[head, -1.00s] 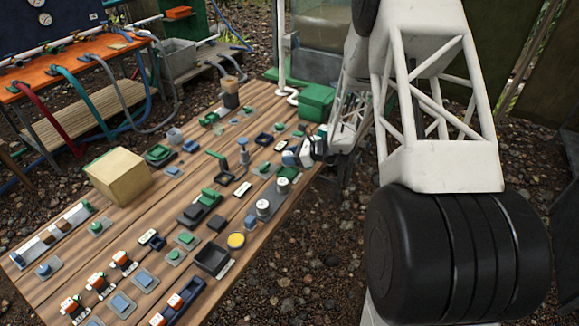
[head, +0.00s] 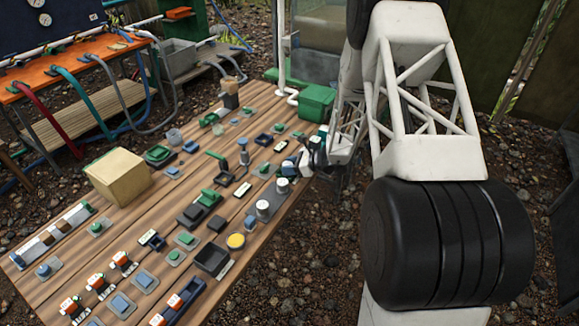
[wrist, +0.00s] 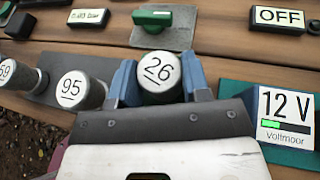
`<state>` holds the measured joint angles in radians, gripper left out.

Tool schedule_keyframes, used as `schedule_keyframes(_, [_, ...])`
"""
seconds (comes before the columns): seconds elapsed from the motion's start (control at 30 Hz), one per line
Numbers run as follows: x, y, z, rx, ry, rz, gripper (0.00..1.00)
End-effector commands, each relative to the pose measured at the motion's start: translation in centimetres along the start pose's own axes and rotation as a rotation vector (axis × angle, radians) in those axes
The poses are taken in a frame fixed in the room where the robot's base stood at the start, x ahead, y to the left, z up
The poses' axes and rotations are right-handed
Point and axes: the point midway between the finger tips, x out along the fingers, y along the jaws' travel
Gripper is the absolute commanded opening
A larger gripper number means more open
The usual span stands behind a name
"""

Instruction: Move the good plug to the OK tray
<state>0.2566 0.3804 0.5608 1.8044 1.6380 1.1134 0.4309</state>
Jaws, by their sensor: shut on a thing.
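My gripper (wrist: 160,82) has blue fingers shut on a round grey plug (wrist: 158,70) with a white top marked 26. In the head view my gripper (head: 311,158) is at the far right edge of the wooden table, small and partly hidden by my arm. Two like plugs, marked 95 (wrist: 76,88) and 59 (wrist: 8,72), stand upright on a grey strip to the left. A voltmeter (wrist: 285,115) reading 12 V, with a small green bar, is right of my gripper. Whether plug 26 touches anything below is hidden. I cannot make out which tray is marked OK.
A black open tray (head: 211,259) with a pale label lies at the table's near right. A yellow disc (head: 236,241), a cardboard box (head: 117,178) and a green box (head: 317,102) stand on the table. Many small switches crowd the top. An OFF label (wrist: 281,17) is behind the voltmeter.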

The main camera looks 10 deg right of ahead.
Motion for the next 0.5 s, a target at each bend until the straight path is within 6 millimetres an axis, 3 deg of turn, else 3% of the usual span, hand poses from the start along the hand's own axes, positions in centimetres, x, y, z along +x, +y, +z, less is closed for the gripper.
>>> schedule_keyframes(0.47, [0.14, -0.04, -0.32, 0.000, 0.000, -0.001, 0.18])
schedule_keyframes(0.5, [0.13, -0.05, -0.27, 0.000, -0.001, -0.001, 0.49])
